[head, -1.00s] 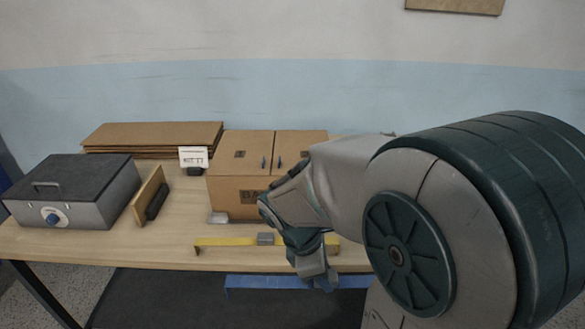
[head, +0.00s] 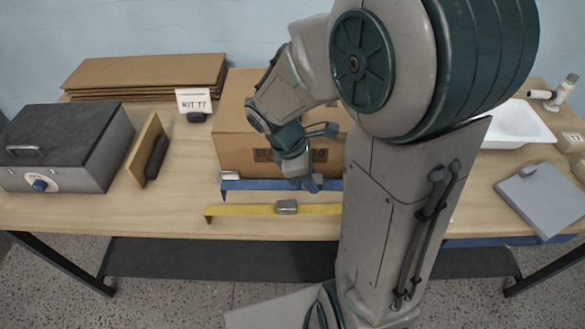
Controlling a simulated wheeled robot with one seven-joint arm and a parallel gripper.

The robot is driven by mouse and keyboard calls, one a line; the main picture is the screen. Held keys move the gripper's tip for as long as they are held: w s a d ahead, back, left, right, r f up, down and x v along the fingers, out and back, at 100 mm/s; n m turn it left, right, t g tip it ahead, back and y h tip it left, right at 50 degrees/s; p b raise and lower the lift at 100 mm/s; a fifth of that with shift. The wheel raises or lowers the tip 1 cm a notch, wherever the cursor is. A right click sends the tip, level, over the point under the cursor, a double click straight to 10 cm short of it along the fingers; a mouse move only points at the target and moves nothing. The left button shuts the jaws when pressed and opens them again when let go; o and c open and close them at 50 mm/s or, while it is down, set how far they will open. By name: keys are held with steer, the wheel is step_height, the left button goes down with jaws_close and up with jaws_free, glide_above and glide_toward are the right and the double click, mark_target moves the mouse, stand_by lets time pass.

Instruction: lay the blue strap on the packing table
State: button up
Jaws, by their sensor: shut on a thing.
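The blue strap (head: 265,184) is a long flat bar with a bent-down left end. It lies level over the packing table (head: 110,210), between the cardboard box and the yellow strap. My gripper (head: 304,184) is shut on it from above, near the middle of the part that shows. My arm hides part of its right side. I cannot tell whether the strap touches the tabletop. The yellow strap (head: 245,210), with a grey buckle (head: 287,207), lies just in front of it, near the table's front edge.
The cardboard box (head: 235,150) stands close behind the strap. A grey toolbox (head: 60,160), a wooden float (head: 147,150), flat cardboard (head: 145,75) and a KIT T7 card (head: 194,101) are left. A white basin (head: 512,127) and grey panel (head: 545,203) are right. The front left tabletop is clear.

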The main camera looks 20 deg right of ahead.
steer(key=shift+w+a+f+p, duration=0.25)
steer(key=shift+w+a+f, duration=0.25)
steer(key=shift+w+f, duration=0.8)
steer(key=shift+w+a+f+p, duration=0.2)
steer(key=shift+w+a+f, duration=0.35)
steer(key=shift+w+f, duration=0.8)
steer(key=shift+w+a+f+p, duration=0.25)
steer(key=shift+w+a+f, duration=0.45)
steer(key=shift+f, duration=1)
steer(key=shift+w+d+f, duration=0.1)
steer(key=shift+w+d, duration=0.05)
steer(key=shift+d, duration=0.05)
steer(key=shift+f, duration=0.15)
steer(key=o, duration=1)
steer(key=shift+o, duration=0.2)
steer(key=shift+r, duration=0.25)
